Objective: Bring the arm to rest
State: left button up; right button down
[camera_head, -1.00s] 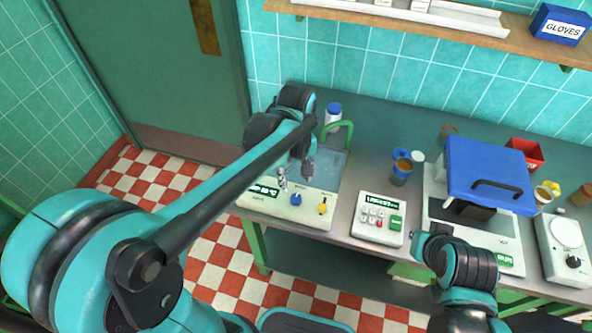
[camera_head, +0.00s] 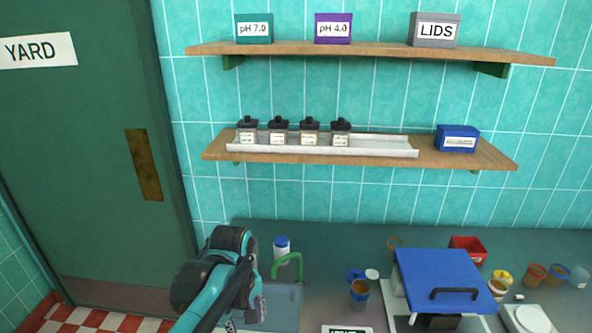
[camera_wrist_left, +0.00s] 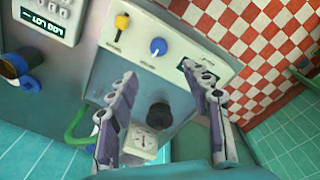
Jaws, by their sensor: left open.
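My left arm comes in from the bottom left of the head view, its teal and black wrist raised over the left end of the counter. My left gripper (camera_head: 258,307) is partly cut off and hidden behind the arm there. In the left wrist view the gripper (camera_wrist_left: 160,76) has its two grey-purple fingers spread apart, with nothing held between them. My right gripper is in neither view.
A blue-lidded box (camera_head: 440,275) and several cups are to the right. A panel with a blue knob (camera_wrist_left: 158,46) edges the basin. Shelves hang above.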

pick_arm(q)
jog(key=s+a+f+m+t+b, duration=0.1)
jog(key=s+a+f+m+t, duration=0.2)
jog(key=s+m+t, duration=0.3)
jog(key=s+a+m, duration=0.1)
jog(key=s+m, duration=0.1)
jog(key=s, duration=0.1)
jog(key=shift+a+f+t, duration=0.15)
jog(key=shift+a+t, duration=0.05)
jog(key=shift+t, duration=0.1)
